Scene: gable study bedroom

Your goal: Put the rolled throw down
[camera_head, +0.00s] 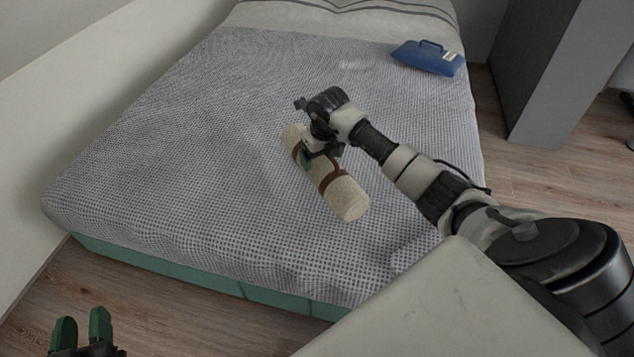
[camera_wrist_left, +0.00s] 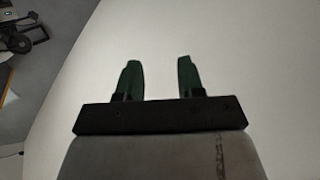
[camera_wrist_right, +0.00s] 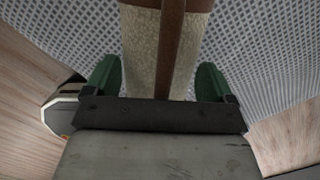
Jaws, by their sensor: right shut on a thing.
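The rolled throw (camera_head: 345,198) is a cream cylinder with brown straps, lying lengthwise at or just above the bed's patterned cover; I cannot tell whether it touches. My right gripper (camera_head: 308,158) is shut on it near its far end, from above. In the right wrist view the throw (camera_wrist_right: 145,50) and a brown strap show between the green fingers of my right gripper (camera_wrist_right: 158,78). My left gripper (camera_head: 82,325) is open and empty at the lower left, off the bed. In the left wrist view its two fingers (camera_wrist_left: 157,80) stand apart with nothing between them.
The bed (camera_head: 200,130) has wide free room left of the throw. A blue bag-like thing with a handle (camera_head: 428,58) lies at the bed's far right. A grey cabinet (camera_head: 545,70) stands right of the bed. Wooden floor (camera_head: 535,185) shows beside it.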

